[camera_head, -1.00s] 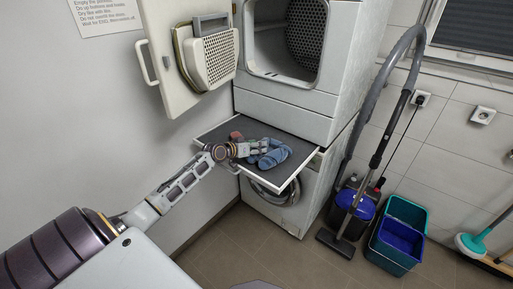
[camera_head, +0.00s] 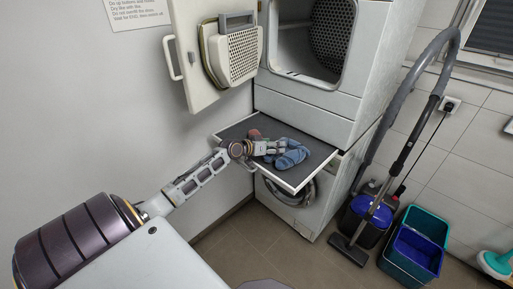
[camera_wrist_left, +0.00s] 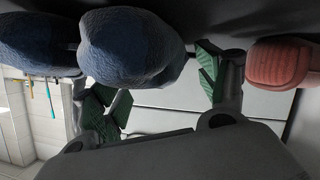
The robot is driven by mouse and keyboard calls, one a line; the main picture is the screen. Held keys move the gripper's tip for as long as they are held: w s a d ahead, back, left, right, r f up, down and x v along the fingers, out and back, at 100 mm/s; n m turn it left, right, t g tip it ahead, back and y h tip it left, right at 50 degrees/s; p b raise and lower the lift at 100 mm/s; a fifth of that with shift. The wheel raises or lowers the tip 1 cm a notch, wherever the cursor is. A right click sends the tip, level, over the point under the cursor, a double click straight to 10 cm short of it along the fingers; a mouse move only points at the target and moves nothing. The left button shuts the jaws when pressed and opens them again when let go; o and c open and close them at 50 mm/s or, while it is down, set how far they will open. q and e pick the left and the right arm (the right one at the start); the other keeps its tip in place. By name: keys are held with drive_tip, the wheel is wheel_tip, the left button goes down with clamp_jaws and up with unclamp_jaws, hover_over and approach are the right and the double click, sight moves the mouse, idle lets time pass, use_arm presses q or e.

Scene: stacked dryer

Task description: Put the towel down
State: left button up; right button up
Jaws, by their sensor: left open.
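The blue towel (camera_head: 292,156) lies bunched on the pull-out shelf (camera_head: 312,172) between the two stacked machines. It also shows as rounded blue folds in the left wrist view (camera_wrist_left: 128,48). My left gripper (camera_head: 272,148) is just above the shelf, right beside the towel. In the left wrist view its green-padded fingers (camera_wrist_left: 158,88) are spread apart, with a bare gap between them. The towel's folds are close to one finger; I cannot tell whether they touch. My right gripper is not in view.
A reddish item (camera_head: 255,134) lies on the shelf behind my left gripper. The dryer door (camera_head: 190,95) stands open above the shelf, left of the drum opening (camera_head: 308,60). A vacuum cleaner (camera_head: 366,220) and a teal bucket (camera_head: 405,265) stand on the floor at right.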

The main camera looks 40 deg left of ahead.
use_arm(q)
drive_tip(key=shift+v, duration=1.5)
drive_tip(key=shift+s+a+r, duration=0.1)
drive_tip(key=shift+s+r, duration=0.1)
drive_tip(key=shift+s, duration=0.35)
drive_tip(key=shift+v, duration=2.3)
drive_tip(key=shift+s+a+r, duration=0.15)
drive_tip(key=shift+s+r, duration=0.05)
drive_tip(key=shift+s, duration=0.3)
drive_tip(key=shift+s+a+r, duration=0.1)
drive_tip(key=shift+s+r, duration=0.2)
drive_tip(key=shift+s, duration=0.3)
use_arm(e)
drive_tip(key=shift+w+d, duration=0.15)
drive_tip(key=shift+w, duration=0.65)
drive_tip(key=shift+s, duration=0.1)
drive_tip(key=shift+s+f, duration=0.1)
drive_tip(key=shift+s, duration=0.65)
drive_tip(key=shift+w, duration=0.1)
